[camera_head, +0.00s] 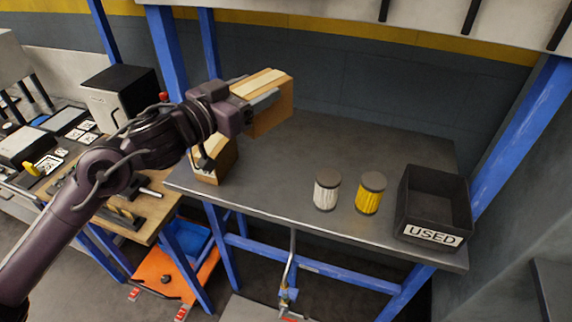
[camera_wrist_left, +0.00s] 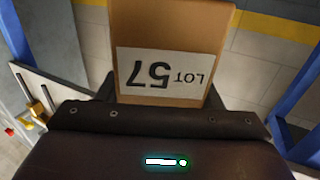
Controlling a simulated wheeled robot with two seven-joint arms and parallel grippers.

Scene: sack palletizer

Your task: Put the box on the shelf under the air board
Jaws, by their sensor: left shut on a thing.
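My left gripper (camera_head: 252,103) is shut on a brown cardboard box (camera_head: 272,115) with a pale tape strip on top. It holds the box above the back left part of the dark grey shelf (camera_head: 290,165). In the left wrist view the box (camera_wrist_left: 170,28) stands between the fingers, with an upside-down "LOT 57" label. A second cardboard box (camera_head: 217,166) rests at the shelf's left front corner, partly hidden by my left arm. The lower edge of a pale board (camera_head: 330,12) with black pegs shows above the shelf. My right gripper is out of view.
A white filter (camera_head: 327,190), a yellow filter (camera_head: 370,194) and a black bin marked "USED" (camera_head: 433,208) stand on the shelf's right half. Blue posts (camera_head: 172,60) flank it. The shelf's middle and back are clear. A wooden bench (camera_head: 135,222) stands at left.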

